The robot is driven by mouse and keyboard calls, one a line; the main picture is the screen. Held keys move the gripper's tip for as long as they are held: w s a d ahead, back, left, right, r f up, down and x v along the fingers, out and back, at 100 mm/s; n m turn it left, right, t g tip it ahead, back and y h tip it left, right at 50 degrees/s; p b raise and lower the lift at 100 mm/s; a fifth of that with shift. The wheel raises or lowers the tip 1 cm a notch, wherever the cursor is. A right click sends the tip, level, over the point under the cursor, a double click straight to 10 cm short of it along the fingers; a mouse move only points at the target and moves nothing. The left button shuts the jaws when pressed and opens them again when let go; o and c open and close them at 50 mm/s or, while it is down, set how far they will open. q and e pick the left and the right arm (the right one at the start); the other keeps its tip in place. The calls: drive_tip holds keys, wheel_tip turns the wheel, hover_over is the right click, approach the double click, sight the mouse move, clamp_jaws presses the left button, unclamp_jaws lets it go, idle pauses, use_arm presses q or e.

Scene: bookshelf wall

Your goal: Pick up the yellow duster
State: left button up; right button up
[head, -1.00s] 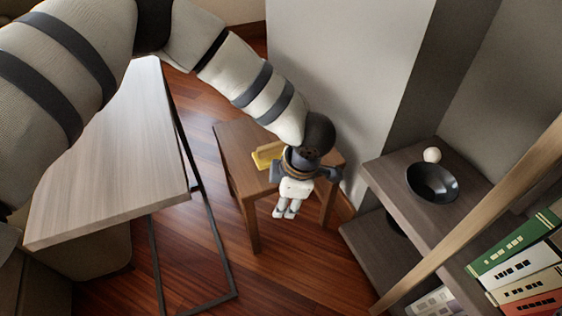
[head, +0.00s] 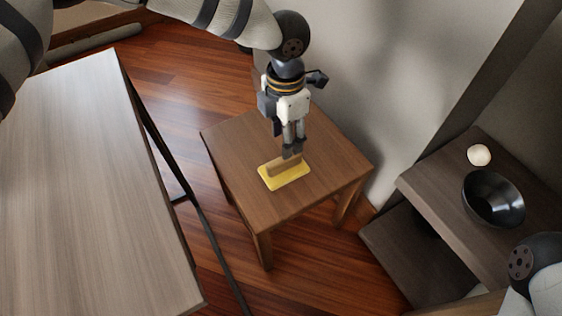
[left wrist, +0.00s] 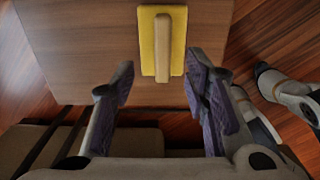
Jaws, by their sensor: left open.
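The yellow duster (head: 284,178) lies flat on a small brown wooden table, its yellow pad down and a wooden handle block on top. My left gripper (head: 291,150) points down just above the duster's back edge in the head view. In the left wrist view the duster (left wrist: 149,45) lies ahead of the open fingers of my left gripper (left wrist: 162,84), roughly in line with the gap between them. The gripper is empty, and the duster appears apart from the fingers.
The small table (head: 235,140) is otherwise bare. A larger pale-topped table (head: 80,190) stands at left. At right, a dark shelf (head: 440,187) holds a black bowl (head: 493,199) and a white ball (head: 479,155). A grey wall (head: 390,90) rises behind the small table.

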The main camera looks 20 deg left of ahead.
sight(284, 165)
use_arm(q)
drive_tip(key=f+b, duration=0.2)
drive_tip(key=f, duration=0.6)
drive_tip(key=shift+s+f, duration=0.2)
drive_tip(key=shift+r, duration=0.15)
drive_tip(key=shift+c, duration=1)
clamp_jaws()
